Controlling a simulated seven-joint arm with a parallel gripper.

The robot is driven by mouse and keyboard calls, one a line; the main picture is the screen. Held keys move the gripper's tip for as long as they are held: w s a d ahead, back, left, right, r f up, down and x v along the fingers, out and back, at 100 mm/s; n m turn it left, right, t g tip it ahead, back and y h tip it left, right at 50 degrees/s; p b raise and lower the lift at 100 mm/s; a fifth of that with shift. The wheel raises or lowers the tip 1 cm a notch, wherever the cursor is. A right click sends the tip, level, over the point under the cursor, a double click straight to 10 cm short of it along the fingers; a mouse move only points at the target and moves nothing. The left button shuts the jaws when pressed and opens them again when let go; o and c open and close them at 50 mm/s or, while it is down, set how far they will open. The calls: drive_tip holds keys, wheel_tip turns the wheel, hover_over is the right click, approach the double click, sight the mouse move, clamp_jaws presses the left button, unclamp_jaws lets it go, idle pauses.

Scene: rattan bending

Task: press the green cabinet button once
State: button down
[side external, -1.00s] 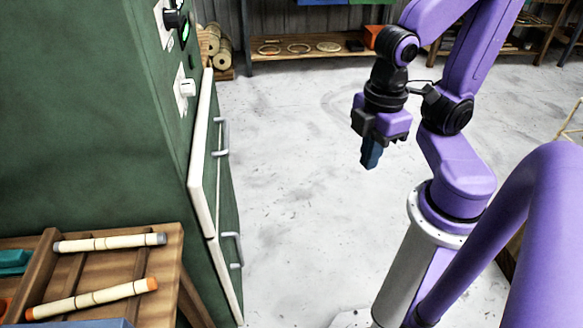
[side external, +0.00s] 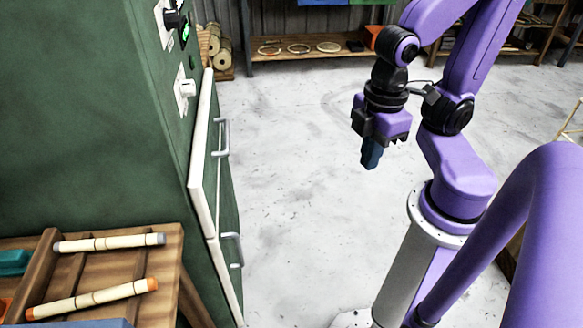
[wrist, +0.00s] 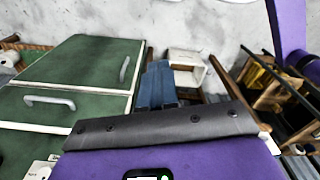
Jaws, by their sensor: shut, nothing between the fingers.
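The tall green cabinet (side external: 80,110) fills the left of the side external view. Its control panel edge carries a black knob (side external: 175,19), a lit green spot (side external: 186,33), a small dark green round part (side external: 192,62) and a white switch (side external: 186,88). I cannot tell for sure which green part is the button. My gripper (side external: 371,155) is shut and empty, pointing down over open floor, well right of the cabinet and apart from it. In the wrist view its blue fingers (wrist: 155,86) are together, with the cabinet doors (wrist: 85,60) to their left.
The white-edged cabinet doors have grey handles (side external: 224,137) facing the floor. A wooden rack (side external: 165,245) with rattan pieces (side external: 110,242) stands at the front left. A shelf (side external: 320,60) with rings is at the back. The floor (side external: 290,190) between cabinet and arm is clear.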

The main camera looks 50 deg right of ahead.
drive_tip(key=w+a+m+t+y, duration=0.1)
drive_tip(key=w+a, duration=0.2)
drive_tip(key=w, duration=0.4)
drive_tip(key=w+a+m+t+y, duration=0.1)
drive_tip(key=w+a+t+y, duration=0.15)
drive_tip(key=w, duration=0.35)
drive_tip(key=m+t+h, duration=0.3)
drive_tip(key=m+t, duration=0.2)
drive_tip(key=t, duration=0.6)
approach(194, 62)
drive_tip(key=d+f, duration=0.3)
drive_tip(key=d, duration=0.6)
drive_tip(key=shift+w+d+f, duration=0.1)
drive_tip(key=shift+w, duration=0.15)
drive_tip(key=w+a, duration=0.6)
drive_tip(key=shift+w+a, duration=0.15)
drive_tip(key=shift+a, duration=0.05)
